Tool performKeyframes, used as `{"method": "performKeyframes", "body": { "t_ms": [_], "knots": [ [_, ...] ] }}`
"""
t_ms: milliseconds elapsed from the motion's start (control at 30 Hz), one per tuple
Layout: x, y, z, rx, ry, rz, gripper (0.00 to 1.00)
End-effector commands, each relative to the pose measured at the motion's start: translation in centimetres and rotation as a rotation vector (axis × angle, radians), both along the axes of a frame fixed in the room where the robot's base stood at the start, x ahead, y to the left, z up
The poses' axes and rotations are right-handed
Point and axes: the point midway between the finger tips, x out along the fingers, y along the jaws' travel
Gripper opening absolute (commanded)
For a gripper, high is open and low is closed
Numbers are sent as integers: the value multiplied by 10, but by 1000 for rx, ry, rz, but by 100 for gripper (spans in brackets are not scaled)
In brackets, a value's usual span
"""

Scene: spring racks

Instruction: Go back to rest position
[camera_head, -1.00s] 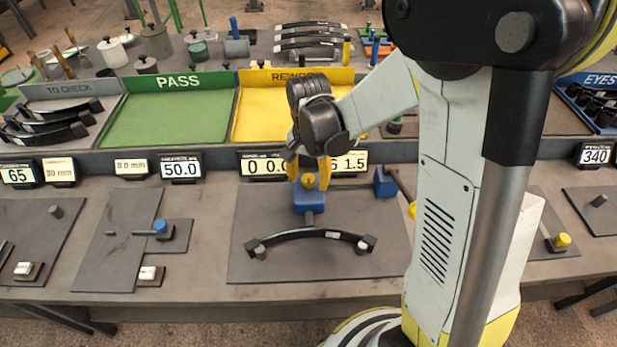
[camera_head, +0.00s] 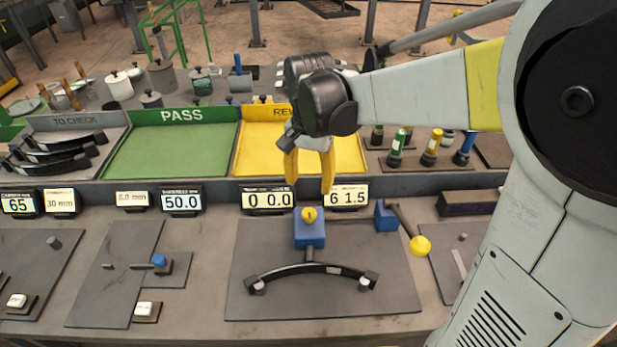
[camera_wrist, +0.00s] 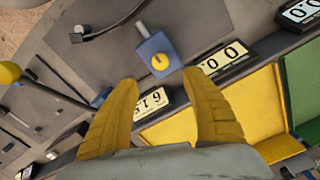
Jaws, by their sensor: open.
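My gripper (camera_head: 308,172) has two yellow fingers, spread apart with nothing between them. It hangs above the bench in front of the yellow rework tray (camera_head: 262,140). It also shows in the wrist view (camera_wrist: 165,115), with its fingers open. Below it stands a blue block with a yellow knob (camera_head: 309,230), apart from the fingers; the block also shows in the wrist view (camera_wrist: 158,60). A black curved spring (camera_head: 312,268) rests on two pegs on the grey plate (camera_head: 270,305) in front of the block.
The green pass tray (camera_head: 170,150) and the to-check tray with several black springs (camera_head: 60,150) are at left. Number displays (camera_head: 181,201) line the bench. A lever with a yellow ball (camera_head: 420,245) stands right of the block. Bottles and pots stand behind.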

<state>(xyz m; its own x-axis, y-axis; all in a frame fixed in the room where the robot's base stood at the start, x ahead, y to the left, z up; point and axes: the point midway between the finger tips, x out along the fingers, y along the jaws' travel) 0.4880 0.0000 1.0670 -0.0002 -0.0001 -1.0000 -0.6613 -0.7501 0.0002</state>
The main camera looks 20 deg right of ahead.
Motion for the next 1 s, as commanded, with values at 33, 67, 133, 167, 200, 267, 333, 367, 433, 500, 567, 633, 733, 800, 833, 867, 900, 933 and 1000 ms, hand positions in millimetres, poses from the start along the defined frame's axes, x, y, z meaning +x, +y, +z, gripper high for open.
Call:
{"method": "performKeyframes", "body": {
  "t_ms": [33,67,133,167,200,267,333,367,433,500,567,633,733,800,833,867,900,933,1000],
  "knots": [
    [0,0,3,0,0,0,56],
    [0,0,4,0,0,0,56],
    [0,0,5,0,0,0,56],
    [0,0,5,0,0,0,56],
    [0,0,5,0,0,0,56],
    [0,0,5,0,0,0,56],
    [0,0,5,0,0,0,56],
    [0,0,5,0,0,0,56],
    [0,0,5,0,0,0,56],
    [0,0,5,0,0,0,56],
    [-1,0,6,0,-4,5,56],
    [-6,0,9,-1,-22,26,56],
    [-20,0,19,-3,-82,94,56],
    [-36,0,27,-12,-147,168,56],
    [-43,0,31,-18,-178,204,56],
    [-51,0,34,-26,-209,242,56],
    [-60,0,37,-37,-252,292,56],
    [-67,0,38,-48,-284,330,56],
    [-83,0,41,-76,-358,415,56]
  ]
}}
